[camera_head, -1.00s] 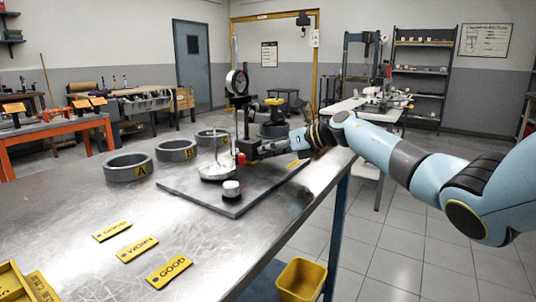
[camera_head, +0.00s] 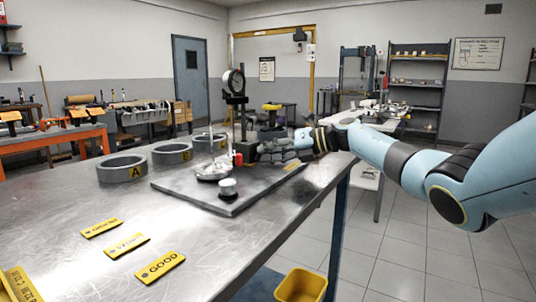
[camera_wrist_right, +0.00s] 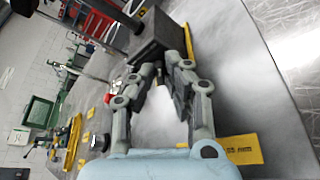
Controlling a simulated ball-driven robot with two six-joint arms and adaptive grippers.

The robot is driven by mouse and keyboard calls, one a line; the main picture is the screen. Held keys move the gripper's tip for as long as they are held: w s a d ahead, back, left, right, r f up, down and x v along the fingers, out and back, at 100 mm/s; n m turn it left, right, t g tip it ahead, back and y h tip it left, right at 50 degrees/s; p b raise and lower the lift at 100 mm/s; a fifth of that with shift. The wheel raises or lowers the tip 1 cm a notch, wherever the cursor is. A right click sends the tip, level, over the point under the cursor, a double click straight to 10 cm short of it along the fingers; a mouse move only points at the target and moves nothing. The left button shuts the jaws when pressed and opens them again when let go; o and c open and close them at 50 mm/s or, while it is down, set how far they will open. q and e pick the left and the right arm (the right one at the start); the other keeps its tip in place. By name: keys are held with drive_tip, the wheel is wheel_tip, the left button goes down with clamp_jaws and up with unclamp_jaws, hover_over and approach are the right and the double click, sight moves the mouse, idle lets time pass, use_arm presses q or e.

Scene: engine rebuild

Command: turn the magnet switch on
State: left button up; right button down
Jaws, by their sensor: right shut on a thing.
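A dial gauge (camera_head: 233,80) stands upright on a dark post above a dark block-shaped magnetic base (camera_head: 246,150) on a grey plate (camera_head: 190,189). In the right wrist view the base (camera_wrist_right: 163,38) is a dark box just beyond my fingertips. My right gripper (camera_head: 262,153) reaches the base from the right. In the wrist view its fingers (camera_wrist_right: 166,73) come together on a small dark part at the base's face, which looks like the magnet switch (camera_wrist_right: 160,77); the fingers hide most of it. The switch's setting cannot be read. My left gripper is not in view.
A red part (camera_head: 238,159) and a round metal piece (camera_head: 212,171) stand close to the base. A small knob-topped piece (camera_head: 228,187) is at the plate's front. Rings (camera_head: 122,170) and yellow labels (camera_head: 160,267) lie to the left. A yellow bin (camera_head: 300,286) is below the bench edge.

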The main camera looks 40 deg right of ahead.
drive_tip(key=shift+f, duration=0.15)
drive_tip(key=c, duration=1.4)
unclamp_jaws()
drive_tip(key=shift+s+d, duration=0.2)
drive_tip(key=v, duration=0.7)
drive_tip(key=shift+s+d+r, duration=0.1)
drive_tip(key=shift+s+r, duration=0.1)
